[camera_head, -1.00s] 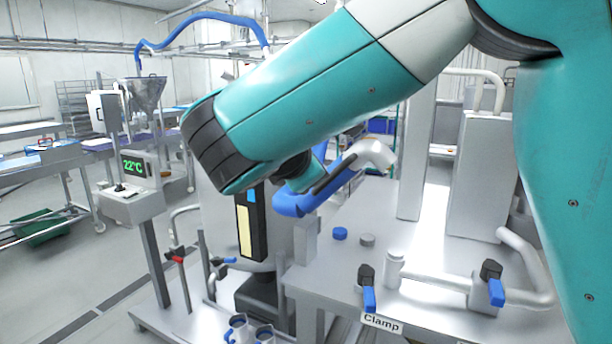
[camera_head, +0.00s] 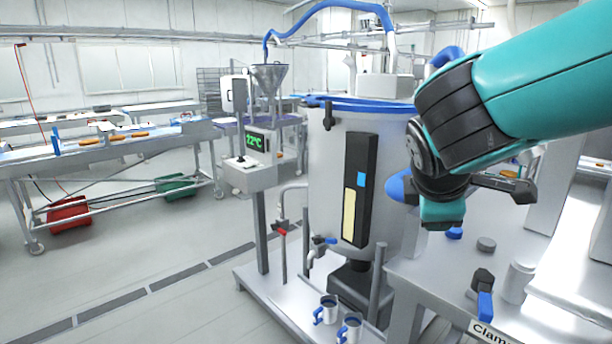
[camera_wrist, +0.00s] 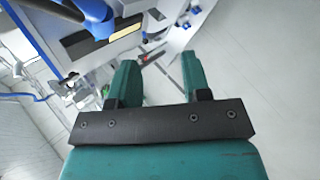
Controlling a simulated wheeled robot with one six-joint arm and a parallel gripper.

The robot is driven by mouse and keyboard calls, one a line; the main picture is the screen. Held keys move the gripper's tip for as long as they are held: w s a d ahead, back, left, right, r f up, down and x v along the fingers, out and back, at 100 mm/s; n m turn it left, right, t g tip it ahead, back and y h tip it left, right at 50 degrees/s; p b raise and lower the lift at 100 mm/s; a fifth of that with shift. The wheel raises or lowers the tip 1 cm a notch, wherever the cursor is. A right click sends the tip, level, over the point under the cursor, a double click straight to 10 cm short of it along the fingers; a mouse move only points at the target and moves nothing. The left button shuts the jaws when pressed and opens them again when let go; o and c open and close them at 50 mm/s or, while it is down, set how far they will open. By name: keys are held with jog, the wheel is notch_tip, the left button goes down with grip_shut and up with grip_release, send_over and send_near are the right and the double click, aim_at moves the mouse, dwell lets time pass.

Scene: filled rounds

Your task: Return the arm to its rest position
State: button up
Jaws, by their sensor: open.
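My teal and dark grey arm (camera_head: 545,85) reaches in from the upper right in the head view, in front of the steel bench and beside the tank. My gripper (camera_wrist: 158,68) shows from behind in the wrist view, with its two teal fingers apart and nothing between them. In the head view the hand is partly hidden by the wrist, and one teal finger points down over the bench near a blue cap (camera_head: 454,233). I cannot tell from the picture how far it is from the tank wall.
A steel tank (camera_head: 330,190) with a blue rim stands left of my arm. A display box (camera_head: 252,170) reading 22°C stands farther left. The bench holds a blue-handled clamp (camera_head: 484,300). Open floor lies left.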

jog(key=s+a+f+m+g+y+b, duration=0.3)
jog(key=s+f, duration=0.4)
jog(key=s, duration=0.4)
jog(key=s+a+f+m+g+y+b, duration=0.4)
jog(key=s+f+y, duration=0.1)
jog(key=s, duration=0.6)
jog(key=shift+s+f+m, duration=0.2)
jog(key=shift+f+m, duration=0.2)
jog(key=shift+f, duration=0.5)
jog(key=shift+d, duration=0.1)
